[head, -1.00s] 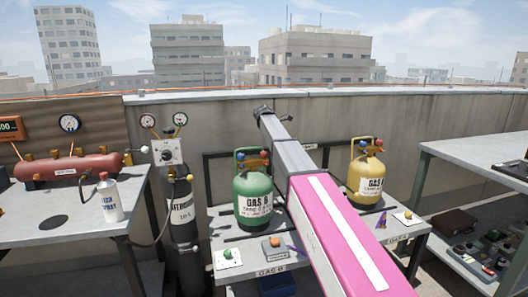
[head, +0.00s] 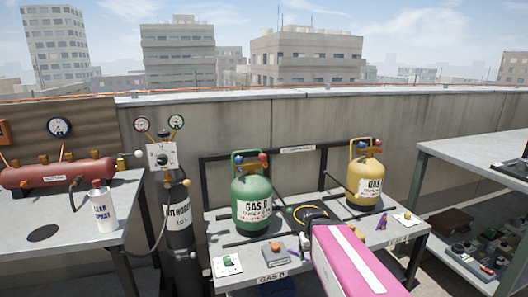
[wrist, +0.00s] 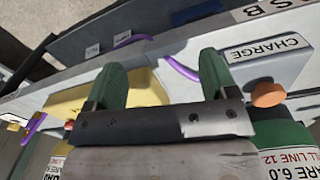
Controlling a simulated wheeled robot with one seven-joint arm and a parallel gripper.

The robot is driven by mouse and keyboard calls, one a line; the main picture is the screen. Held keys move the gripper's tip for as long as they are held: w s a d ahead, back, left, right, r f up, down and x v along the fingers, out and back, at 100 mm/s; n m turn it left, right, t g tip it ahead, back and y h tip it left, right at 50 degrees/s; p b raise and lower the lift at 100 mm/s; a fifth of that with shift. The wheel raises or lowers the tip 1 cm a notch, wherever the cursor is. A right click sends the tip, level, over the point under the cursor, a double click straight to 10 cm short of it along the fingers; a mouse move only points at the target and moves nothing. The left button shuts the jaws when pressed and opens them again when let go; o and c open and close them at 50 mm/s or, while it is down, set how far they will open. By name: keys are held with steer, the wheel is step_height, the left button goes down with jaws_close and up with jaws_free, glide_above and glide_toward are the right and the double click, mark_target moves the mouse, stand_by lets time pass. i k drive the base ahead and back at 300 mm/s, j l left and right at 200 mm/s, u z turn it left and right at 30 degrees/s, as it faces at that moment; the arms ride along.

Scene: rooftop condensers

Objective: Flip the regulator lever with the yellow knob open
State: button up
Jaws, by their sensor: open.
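The nitrogen cylinder (head: 178,215) stands left of the middle bench in the head view. Its pale regulator panel (head: 162,155) carries a dark knob and two gauges above. A small yellowish ball (head: 186,183) shows beside the cylinder's top; I cannot tell whether it is the lever's knob or how a lever is set.
A green cylinder (head: 250,190) and a yellow cylinder (head: 367,175) stand on the middle bench (head: 245,225). A grey box with an orange button (head: 273,254) is at its front. A white spray bottle (head: 103,210) stands on the left bench. A shelf bench (head: 475,155) is at right.

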mark_target(186, 183)
steer(key=u, duration=1.25)
